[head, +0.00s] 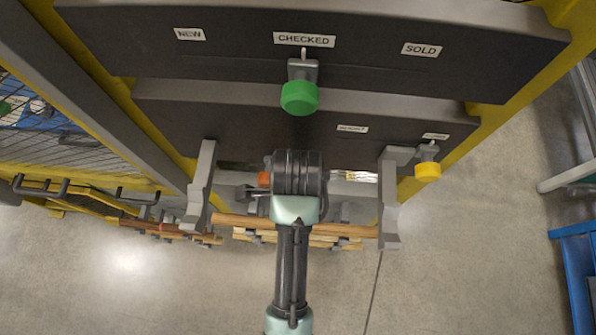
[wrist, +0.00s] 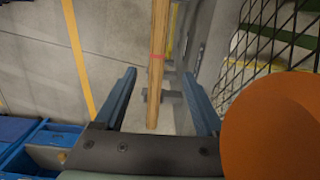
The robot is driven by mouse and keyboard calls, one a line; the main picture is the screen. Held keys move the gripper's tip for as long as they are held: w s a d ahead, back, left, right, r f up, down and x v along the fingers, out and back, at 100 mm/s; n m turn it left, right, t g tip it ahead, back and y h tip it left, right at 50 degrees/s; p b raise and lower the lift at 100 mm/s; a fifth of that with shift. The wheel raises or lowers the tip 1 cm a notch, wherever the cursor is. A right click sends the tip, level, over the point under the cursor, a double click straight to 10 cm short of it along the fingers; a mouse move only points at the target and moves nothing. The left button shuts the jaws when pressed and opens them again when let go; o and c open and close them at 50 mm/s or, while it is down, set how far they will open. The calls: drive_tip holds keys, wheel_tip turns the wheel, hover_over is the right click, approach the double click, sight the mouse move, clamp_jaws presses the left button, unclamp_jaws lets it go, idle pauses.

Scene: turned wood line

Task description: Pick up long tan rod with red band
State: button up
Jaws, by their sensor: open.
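The long tan rod with a red band (wrist: 157,80) runs up the middle of the wrist view, its red band above the fingertips. My gripper (wrist: 159,75) is open, with one blue finger on each side of the rod; I cannot tell the depth between them. In the head view, a long tan rod (head: 348,230) lies across two grey brackets, probably the same one. My arm covers its middle, and no band shows there. My gripper's fingers are hidden in the head view.
Grey brackets (head: 391,205) stand at both rod ends. Dark panels with a green knob (head: 299,98) and yellow knob (head: 428,171) lie above. More rods (head: 165,229) hang lower left. A large orange round thing (wrist: 272,125) and black mesh (wrist: 268,40) fill the wrist view's right.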

drive_tip(key=f, duration=0.6)
drive_tip(key=f+p, duration=0.1)
drive_tip(key=f, duration=0.2)
drive_tip(key=shift+s+f, duration=0.25)
drive_tip(key=shift+f, duration=0.15)
clamp_jaws()
